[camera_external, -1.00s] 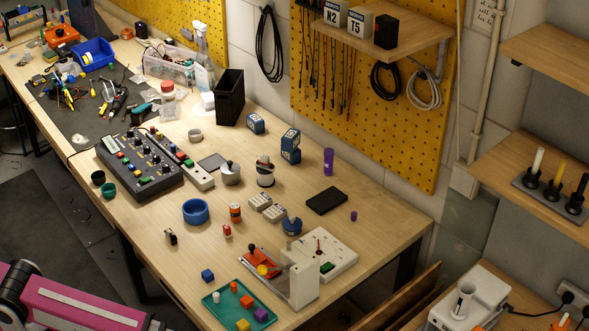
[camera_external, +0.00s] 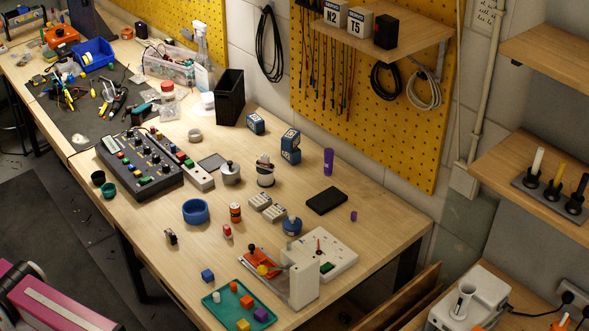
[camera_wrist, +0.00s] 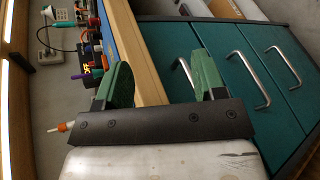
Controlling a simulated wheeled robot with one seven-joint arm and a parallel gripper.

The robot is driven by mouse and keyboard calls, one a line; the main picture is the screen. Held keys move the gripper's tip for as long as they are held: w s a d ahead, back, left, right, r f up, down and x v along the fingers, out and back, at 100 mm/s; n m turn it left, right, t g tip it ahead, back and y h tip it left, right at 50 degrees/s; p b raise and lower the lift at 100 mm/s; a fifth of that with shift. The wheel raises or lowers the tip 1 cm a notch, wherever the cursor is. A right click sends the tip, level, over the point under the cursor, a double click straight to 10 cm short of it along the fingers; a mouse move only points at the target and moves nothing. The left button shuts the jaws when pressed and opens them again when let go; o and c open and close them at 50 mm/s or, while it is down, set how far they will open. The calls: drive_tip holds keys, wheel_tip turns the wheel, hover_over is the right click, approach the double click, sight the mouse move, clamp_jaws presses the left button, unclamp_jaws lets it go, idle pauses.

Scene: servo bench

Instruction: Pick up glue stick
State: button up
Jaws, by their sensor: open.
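A purple upright cylinder (camera_external: 328,162), which looks like the glue stick, stands on the wooden bench towards its back right edge. A small purple piece (camera_external: 353,216) lies apart from it, nearer the right end; I cannot tell whether it is its cap. In the wrist view my gripper (camera_wrist: 158,78) has its two green fingers apart with nothing between them. It faces a wooden edge and teal drawers. My gripper is outside the external view, where only part of my pink arm shows at the lower left. The gripper is far from the purple cylinder.
A black flat box (camera_external: 326,201) lies in front of the purple cylinder. Blue-labelled blocks (camera_external: 290,147), a white panel device (camera_external: 328,252) and a green tray (camera_external: 216,313) also occupy the bench (camera_external: 385,228). Teal drawers with metal handles (camera_wrist: 247,79) fill the wrist view's right.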

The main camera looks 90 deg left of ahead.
drive_tip(key=w+a+r+t+y, duration=0.1)
drive_tip(key=w+a+r, duration=0.3)
drive_tip(key=a+r, duration=0.5)
drive_tip(key=w+a+r+t, duration=0.1)
drive_tip(key=w+a+r, duration=0.3)
drive_tip(key=a+r, duration=0.45)
drive_tip(key=a+r+y, duration=0.2)
drive_tip(key=a+r, duration=0.3)
drive_tip(key=a, duration=0.8)
drive_tip(key=a+r+y, duration=0.2)
drive_tip(key=a+r, duration=0.3)
drive_tip(key=a, duration=0.8)
drive_tip(key=g+y, duration=1.1)
drive_tip(key=y, duration=0.4)
approach(329, 152)
drive_tip(key=x, duration=1)
drive_tip(key=c, duration=1)
